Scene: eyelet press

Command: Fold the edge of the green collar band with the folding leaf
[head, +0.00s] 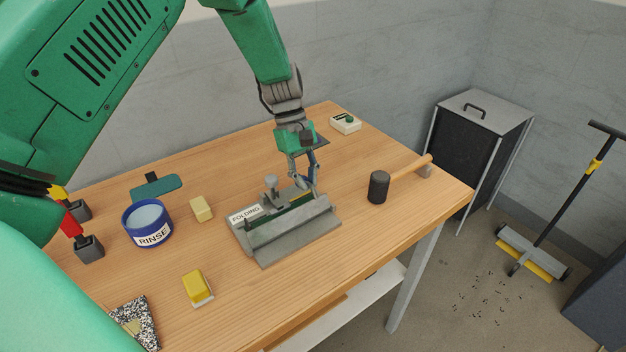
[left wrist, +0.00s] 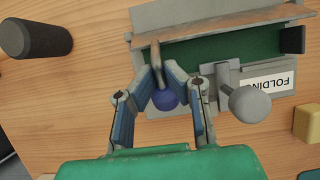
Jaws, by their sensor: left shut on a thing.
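The grey folding tool (head: 262,256), labelled FOLDING, sits on the wooden bench with its long grey folding leaf (head: 292,232) along the front. The green collar band (left wrist: 217,47) lies flat in it, between the leaf and the label; in the head view only a thin dark green strip shows. A grey clamp knob (left wrist: 249,103) stands beside the band. My left gripper (left wrist: 163,84) points down at the tool's right end. Its fingers are closed around a lever with a grey-brown shaft and a blue ball knob (left wrist: 165,100). My right gripper is not in view.
A black-headed mallet (head: 378,187) lies right of the tool. A RINSE tub (head: 148,223), a cream block (head: 201,209) and a yellow block (head: 196,286) are to the left. A small white box (head: 345,124) stands at the back. Bare bench lies in front of the tool.

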